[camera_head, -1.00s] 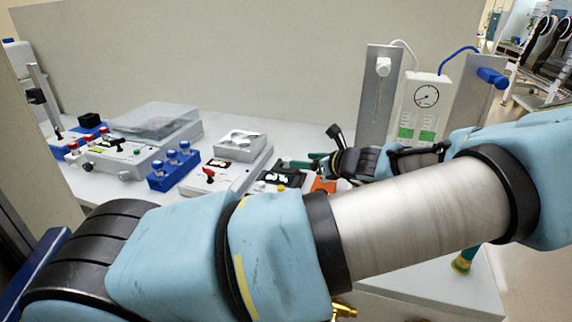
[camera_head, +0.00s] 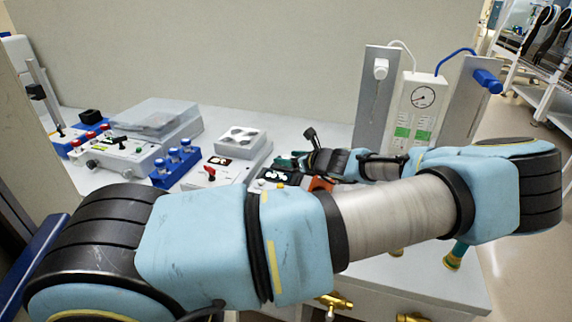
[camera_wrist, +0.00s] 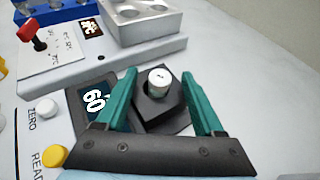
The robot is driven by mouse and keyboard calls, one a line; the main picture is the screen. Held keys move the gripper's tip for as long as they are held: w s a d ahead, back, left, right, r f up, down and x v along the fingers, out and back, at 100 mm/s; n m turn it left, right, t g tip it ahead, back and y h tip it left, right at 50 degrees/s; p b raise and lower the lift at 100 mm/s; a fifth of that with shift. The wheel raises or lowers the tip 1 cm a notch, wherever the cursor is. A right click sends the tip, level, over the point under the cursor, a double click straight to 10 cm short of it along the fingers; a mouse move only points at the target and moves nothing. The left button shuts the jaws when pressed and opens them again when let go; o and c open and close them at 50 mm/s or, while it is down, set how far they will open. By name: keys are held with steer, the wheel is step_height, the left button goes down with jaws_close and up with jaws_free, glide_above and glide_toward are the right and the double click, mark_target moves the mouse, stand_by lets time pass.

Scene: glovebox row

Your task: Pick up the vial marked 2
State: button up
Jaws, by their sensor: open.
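A vial with a white cap (camera_wrist: 158,78) stands upright in a black block-shaped holder (camera_wrist: 152,112) in the wrist view. A small dark mark is on its cap, too small to read surely. My gripper (camera_wrist: 160,74) has green fingers spread on the left and right of the vial, with gaps on both sides. Nothing is held. In the head view my gripper (camera_head: 292,161) is small and mostly behind my own arm, and the vial is hidden there.
An instrument with a "60" display (camera_wrist: 95,100) and yellow button (camera_wrist: 54,156) lies beside the holder. A heated block unit with a red switch (camera_wrist: 27,32) is behind. A blue rack of vials (camera_head: 175,166) stands left. A gauge panel (camera_head: 417,105) stands right.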

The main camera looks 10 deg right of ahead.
jaws_close()
stand_by(0.3)
steer(key=shift+r, duration=0.15)
